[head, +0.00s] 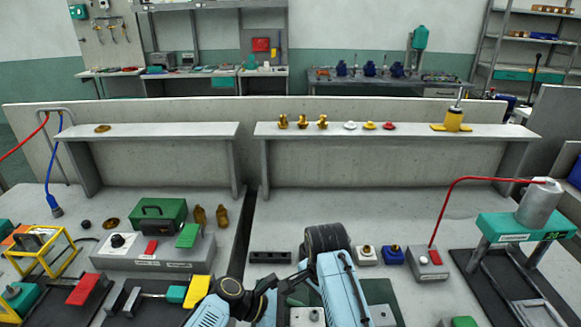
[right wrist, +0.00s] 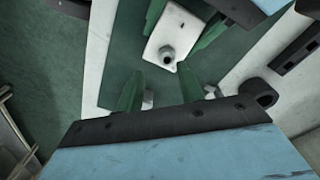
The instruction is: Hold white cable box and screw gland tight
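In the head view my right arm hides much of this area.
A shelf (head: 385,131) with brass fittings runs behind.

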